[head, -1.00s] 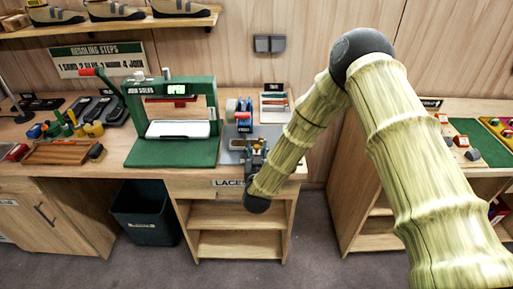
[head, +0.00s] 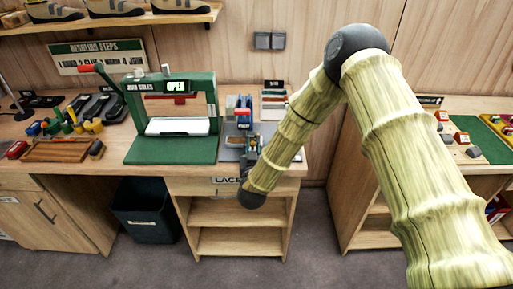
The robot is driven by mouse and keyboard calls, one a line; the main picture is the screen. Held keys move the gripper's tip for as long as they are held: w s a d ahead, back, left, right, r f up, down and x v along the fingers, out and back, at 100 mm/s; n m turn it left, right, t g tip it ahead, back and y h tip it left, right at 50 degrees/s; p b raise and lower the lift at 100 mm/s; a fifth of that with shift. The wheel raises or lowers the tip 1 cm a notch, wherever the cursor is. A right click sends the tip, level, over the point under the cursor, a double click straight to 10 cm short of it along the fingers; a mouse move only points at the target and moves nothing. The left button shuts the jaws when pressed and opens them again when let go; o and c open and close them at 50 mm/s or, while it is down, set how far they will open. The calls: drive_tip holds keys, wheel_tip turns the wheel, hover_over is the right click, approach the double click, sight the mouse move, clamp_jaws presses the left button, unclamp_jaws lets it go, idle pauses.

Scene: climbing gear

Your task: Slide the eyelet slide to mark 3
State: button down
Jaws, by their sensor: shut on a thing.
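My gripper (head: 249,150) is at the front right of the bench, over the grey plate (head: 230,154) of the lacing station. It is small and partly hidden by my forearm. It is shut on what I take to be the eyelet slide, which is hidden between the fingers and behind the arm. The marks, mark 3 among them, are too small or too covered to read. A blue and red device (head: 243,108) stands just behind the gripper on the same part of the bench.
A green press (head: 171,107) labelled "JOIN SOLES" with an "OPEN" sign stands left of the gripper. Small boards with a dark sign (head: 274,84) lie behind right. A dark bin (head: 146,208) is under the bench. A gap of floor separates the right table (head: 400,120).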

drive_tip(key=shift+a, duration=0.75)
drive_tip(key=c, duration=1.3)
unclamp_jaws()
drive_tip(key=shift+a, duration=0.15)
drive_tip(key=shift+d, duration=0.2)
drive_tip(key=s, duration=1.2)
